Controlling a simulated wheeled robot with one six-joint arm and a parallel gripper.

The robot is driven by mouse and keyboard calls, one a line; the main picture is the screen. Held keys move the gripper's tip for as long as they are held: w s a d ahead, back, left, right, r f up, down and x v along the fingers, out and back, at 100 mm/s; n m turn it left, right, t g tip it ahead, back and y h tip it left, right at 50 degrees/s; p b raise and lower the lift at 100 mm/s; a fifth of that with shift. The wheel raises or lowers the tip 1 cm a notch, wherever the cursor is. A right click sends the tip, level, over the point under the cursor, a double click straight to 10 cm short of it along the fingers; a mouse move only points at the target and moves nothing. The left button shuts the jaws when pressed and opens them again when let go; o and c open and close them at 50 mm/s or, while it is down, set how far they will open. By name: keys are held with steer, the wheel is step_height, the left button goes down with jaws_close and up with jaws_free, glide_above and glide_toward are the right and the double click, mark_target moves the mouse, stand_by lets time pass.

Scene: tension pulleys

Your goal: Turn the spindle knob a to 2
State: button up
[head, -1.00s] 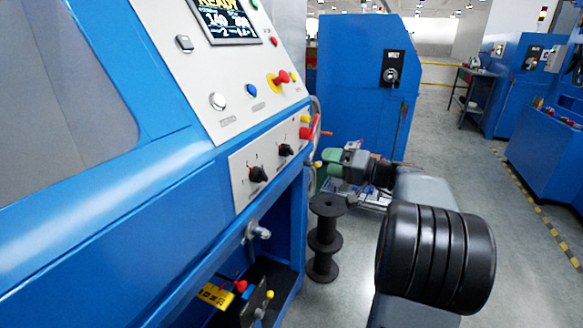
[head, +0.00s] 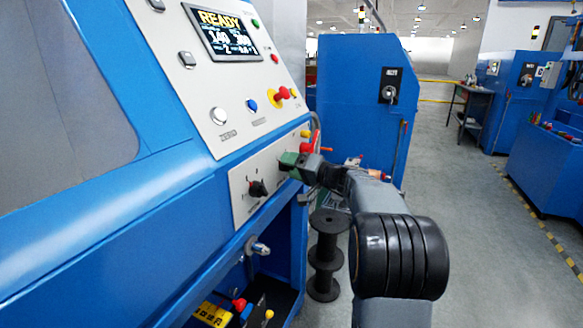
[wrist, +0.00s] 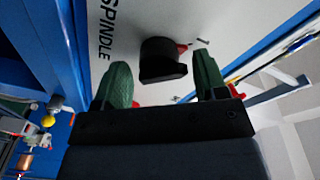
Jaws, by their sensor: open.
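The spindle knob (wrist: 160,62) is black with a red mark on its right side. It sits on the pale panel in the wrist view, beside the printed word SPINDLE. My gripper (wrist: 163,76) is open, with one green finger on each side of the knob and the fingertips near the panel. I cannot tell whether they touch it. A dark tick shows just right of the red mark; its numeral is not readable. In the head view my gripper (head: 290,161) is at the control panel and hides this knob.
A second black knob (head: 258,188) is to the left on the same panel. Yellow and red buttons (head: 306,148) stick out just right of my gripper. A READY screen (head: 221,33) and a red stop button (head: 282,93) are above. Black spools (head: 326,255) stand on the floor below.

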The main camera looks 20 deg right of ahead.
steer(key=shift+w+a, duration=0.1)
steer(key=shift+f, duration=0.1)
steer(key=c, duration=0.8)
steer(key=shift+o, duration=0.2)
